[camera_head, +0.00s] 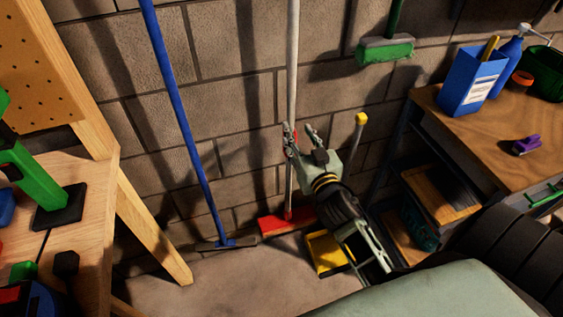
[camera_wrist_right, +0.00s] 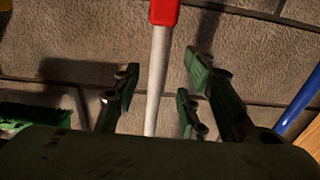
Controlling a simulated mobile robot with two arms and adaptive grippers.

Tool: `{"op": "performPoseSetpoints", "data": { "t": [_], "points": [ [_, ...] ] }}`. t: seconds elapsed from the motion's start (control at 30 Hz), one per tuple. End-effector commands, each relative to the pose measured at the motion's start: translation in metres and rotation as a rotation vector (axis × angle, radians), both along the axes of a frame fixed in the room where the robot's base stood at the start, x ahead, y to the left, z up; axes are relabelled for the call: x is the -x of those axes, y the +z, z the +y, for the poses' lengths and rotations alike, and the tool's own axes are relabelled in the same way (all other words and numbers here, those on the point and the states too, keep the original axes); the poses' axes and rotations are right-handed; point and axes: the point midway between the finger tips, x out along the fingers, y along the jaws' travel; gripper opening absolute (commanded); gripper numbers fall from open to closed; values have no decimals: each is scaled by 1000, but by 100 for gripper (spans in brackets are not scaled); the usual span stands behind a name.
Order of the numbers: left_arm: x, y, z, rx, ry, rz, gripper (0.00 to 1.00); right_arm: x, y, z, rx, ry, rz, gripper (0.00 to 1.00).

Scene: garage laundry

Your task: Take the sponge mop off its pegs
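A long pale pole (camera_head: 292,60) with a red head (camera_head: 287,222) near the floor stands upright along the block wall; it appears to be the sponge mop. Its pegs are not clearly visible. My right gripper (camera_head: 303,132) is at the pole's mid-height, fingers pointing to the wall. In the right wrist view the pole (camera_wrist_right: 158,75) runs between the open fingers (camera_wrist_right: 155,90), with gaps on both sides. A red part (camera_wrist_right: 165,10) of it shows at the top of that view. My left gripper is not in view.
A blue-handled tool (camera_head: 178,100) leans left of the pole. A green brush (camera_head: 385,50) hangs on the right. A yellow dustpan (camera_head: 328,252) lies below my right gripper. A workbench (camera_head: 525,178) stands right and a wooden bench (camera_head: 85,205) left.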

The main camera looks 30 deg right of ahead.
Motion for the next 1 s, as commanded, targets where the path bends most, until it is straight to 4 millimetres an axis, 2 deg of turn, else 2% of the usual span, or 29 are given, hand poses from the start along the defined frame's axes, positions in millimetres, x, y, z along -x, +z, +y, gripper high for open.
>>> {"op": "performPoseSetpoints", "data": {
  "t": [0.23,0.6,0.87,1.0],
  "points": [
    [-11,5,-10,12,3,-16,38,-25,4,-6,1,0,-4,39],
    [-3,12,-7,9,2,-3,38,-70,5,-18,0,0,-1,39],
    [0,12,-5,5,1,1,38,-73,4,-19,-1,1,0,39],
    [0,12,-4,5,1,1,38,-73,4,-19,-1,1,0,29]
  ]
}}
